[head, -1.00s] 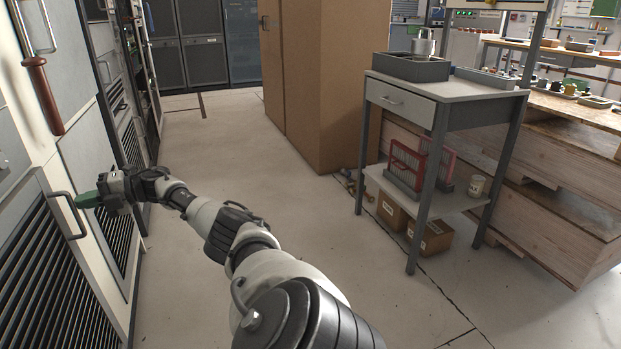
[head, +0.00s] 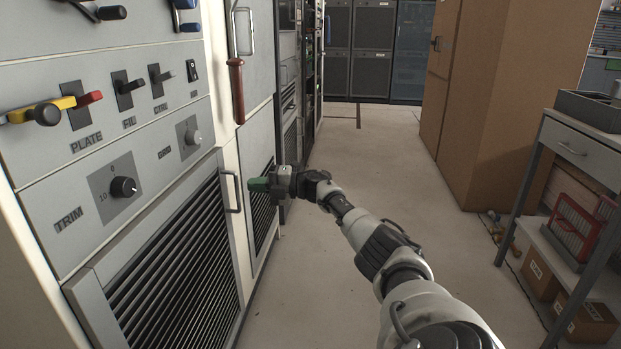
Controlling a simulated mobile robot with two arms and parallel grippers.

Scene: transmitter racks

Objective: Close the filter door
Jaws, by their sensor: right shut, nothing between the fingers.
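The filter door, a louvred panel in a light grey frame (head: 92,305), is at the lower left of the head view, under the knob panel. Its dark bar handle (head: 232,193) is on its right edge. The door lies close to the cabinet front; I cannot tell whether it is fully flush. My left gripper is not in view.
Levers and a trim knob (head: 123,187) stick out of the cabinet above the door. A red-brown handle (head: 236,90) hangs behind. The floor (head: 330,260) between is clear.

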